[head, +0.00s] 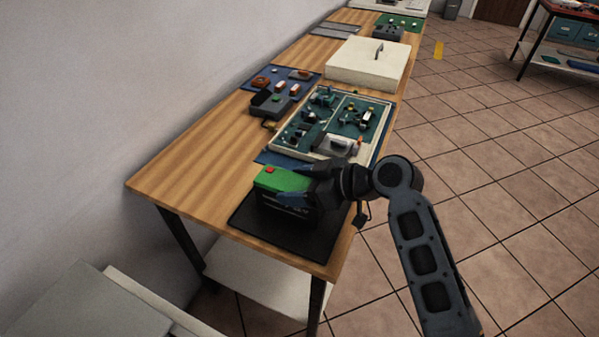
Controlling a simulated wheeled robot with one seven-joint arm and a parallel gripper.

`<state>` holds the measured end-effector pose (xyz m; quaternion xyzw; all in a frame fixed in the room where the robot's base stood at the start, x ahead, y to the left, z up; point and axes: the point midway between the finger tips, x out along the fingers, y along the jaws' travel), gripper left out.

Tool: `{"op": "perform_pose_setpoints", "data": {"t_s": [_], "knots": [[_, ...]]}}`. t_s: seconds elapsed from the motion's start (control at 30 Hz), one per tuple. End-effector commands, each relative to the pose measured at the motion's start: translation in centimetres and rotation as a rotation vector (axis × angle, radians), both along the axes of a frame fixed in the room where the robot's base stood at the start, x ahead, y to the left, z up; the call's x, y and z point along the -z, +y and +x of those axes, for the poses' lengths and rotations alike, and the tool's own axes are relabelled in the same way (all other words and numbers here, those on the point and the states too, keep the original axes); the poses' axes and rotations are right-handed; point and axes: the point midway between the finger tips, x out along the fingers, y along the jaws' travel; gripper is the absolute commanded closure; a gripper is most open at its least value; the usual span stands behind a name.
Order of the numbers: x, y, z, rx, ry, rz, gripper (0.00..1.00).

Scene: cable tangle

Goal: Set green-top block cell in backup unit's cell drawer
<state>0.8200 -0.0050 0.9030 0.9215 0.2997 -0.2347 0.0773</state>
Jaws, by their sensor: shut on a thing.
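The green-top block cell (280,179) is a dark block with a green top and a small red spot on it. It stands upright on, or just above, a black mat (258,232) at the near end of the wooden workbench; I cannot tell if it touches the mat. My gripper (294,186) comes from the right and is shut on the cell, with its blue-grey fingers at the cell's sides. I cannot make out the backup unit's cell drawer for certain in this view.
A white-rimmed tray (379,150) of parts lies just behind the cell. A grey device (270,104) and a blue mat (247,84) with small parts lie farther left. A white lidded box (367,64) stands beyond. Bare wood (190,165) is free at the left front.

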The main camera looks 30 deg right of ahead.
Motion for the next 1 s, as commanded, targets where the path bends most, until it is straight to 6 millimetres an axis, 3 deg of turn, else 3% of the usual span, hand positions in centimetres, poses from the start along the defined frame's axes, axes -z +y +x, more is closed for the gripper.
{"op": "perform_pose_setpoints", "data": {"t_s": [0.43,0.47,0.7,1.0], "knots": [[0.55,-0.04,0.12,0.001,-0.009,0.0,1.0],[0.87,-0.01,0.0,0.0,-0.002,-0.001,0.28],[0.84,-0.02,0.0,0.0,-0.002,-0.001,0.05],[0.68,-0.06,-0.05,0.0,-0.002,-0.001,0.04]]}}
